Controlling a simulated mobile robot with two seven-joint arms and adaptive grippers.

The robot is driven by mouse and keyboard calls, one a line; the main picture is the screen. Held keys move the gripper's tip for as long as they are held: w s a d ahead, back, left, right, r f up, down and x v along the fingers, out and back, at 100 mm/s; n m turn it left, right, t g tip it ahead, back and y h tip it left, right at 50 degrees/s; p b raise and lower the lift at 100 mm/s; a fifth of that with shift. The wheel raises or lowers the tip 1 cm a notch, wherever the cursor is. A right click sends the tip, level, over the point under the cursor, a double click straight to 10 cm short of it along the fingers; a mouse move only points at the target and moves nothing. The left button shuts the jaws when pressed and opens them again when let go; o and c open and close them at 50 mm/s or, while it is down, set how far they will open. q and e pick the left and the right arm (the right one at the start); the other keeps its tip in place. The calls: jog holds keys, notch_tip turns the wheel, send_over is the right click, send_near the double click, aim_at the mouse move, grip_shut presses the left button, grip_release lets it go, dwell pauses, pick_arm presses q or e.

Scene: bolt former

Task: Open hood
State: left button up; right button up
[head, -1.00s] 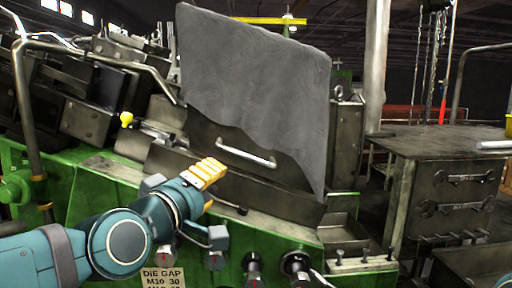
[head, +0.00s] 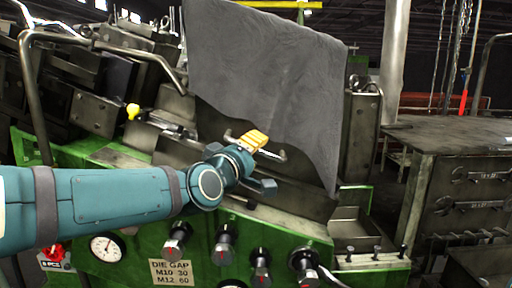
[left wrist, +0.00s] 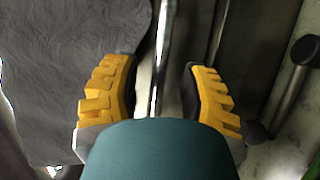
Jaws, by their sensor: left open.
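The hood (head: 215,118) is a dark metal panel on the green machine, with a grey cloth (head: 270,75) draped over much of it. Its silver bar handle (head: 272,154) runs across its lower part. My left gripper (head: 254,142) is in front of the handle and covers its middle. In the left wrist view the gripper (left wrist: 160,95) is open, and the handle bar (left wrist: 160,55) runs lengthwise between its two yellow fingers, with gaps at both sides. I cannot tell whether the bar is fully within finger depth. My right gripper is not in view.
Several black knobs (head: 224,238) and a die gap label (head: 171,273) are on the green front below my arm. A bent pipe rail (head: 95,42) stands at the left. A metal tool cabinet (head: 455,185) stands at the right, beside a small open tray (head: 352,228).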

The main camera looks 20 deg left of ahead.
pick_arm(q)
jog(key=shift+w+d, duration=0.15)
jog(key=shift+w, duration=0.75)
jog(key=shift+s, duration=0.1)
grip_shut()
